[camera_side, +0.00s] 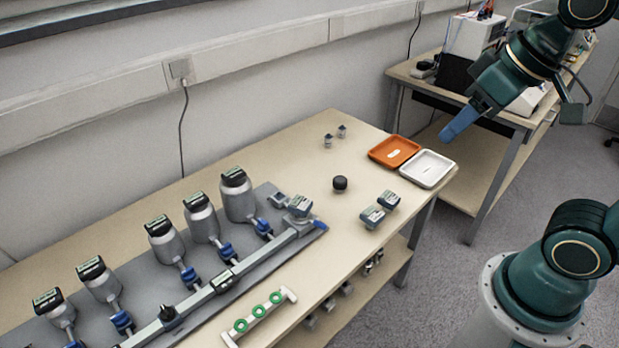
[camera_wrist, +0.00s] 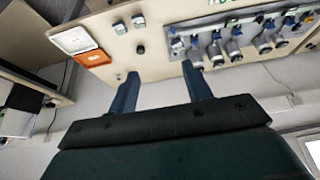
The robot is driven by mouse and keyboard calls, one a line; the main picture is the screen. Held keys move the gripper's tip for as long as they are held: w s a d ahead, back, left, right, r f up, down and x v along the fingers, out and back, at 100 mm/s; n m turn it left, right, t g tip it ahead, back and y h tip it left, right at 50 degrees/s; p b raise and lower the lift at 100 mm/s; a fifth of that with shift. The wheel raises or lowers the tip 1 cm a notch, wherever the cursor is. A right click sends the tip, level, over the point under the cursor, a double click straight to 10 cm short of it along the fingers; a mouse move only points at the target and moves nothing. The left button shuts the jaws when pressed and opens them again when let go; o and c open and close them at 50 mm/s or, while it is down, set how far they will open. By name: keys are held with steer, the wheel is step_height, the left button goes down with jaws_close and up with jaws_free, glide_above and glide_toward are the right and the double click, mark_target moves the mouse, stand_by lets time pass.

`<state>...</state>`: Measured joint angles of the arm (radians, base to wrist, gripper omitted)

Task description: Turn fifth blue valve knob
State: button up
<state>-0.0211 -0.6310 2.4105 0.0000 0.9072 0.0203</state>
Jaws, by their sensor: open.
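A row of several blue valve knobs (camera_side: 264,228) runs along the grey manifold board on the table, each in front of a grey canister (camera_side: 237,197) with a dark display on top. The knobs also show small at the upper right of the wrist view (camera_wrist: 216,36). No visible mark tells which knob is the fifth. My gripper (camera_side: 446,137) is raised at the upper right in the side view, beyond the trays and far from the knobs. In the wrist view my gripper (camera_wrist: 160,69) has its two blue fingers wide apart with nothing between them.
An orange tray (camera_side: 384,156) and a white tray (camera_side: 433,181) sit at the table's far right end. A black round knob (camera_side: 340,183) and small grey devices (camera_side: 373,217) stand nearby. A white rack with green rings (camera_side: 259,311) lies in front of the board.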

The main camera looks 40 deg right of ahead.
steer(key=w+a+g, duration=0.1)
steer(key=w+a, duration=0.1)
steer(key=w, duration=0.8)
steer(key=g, duration=0.4)
glide_above(262, 221)
step_height(262, 221, down, 21)
steer(key=shift+f, duration=0.25)
step_height(262, 221, down, 14)
steer(key=shift+r, duration=0.15)
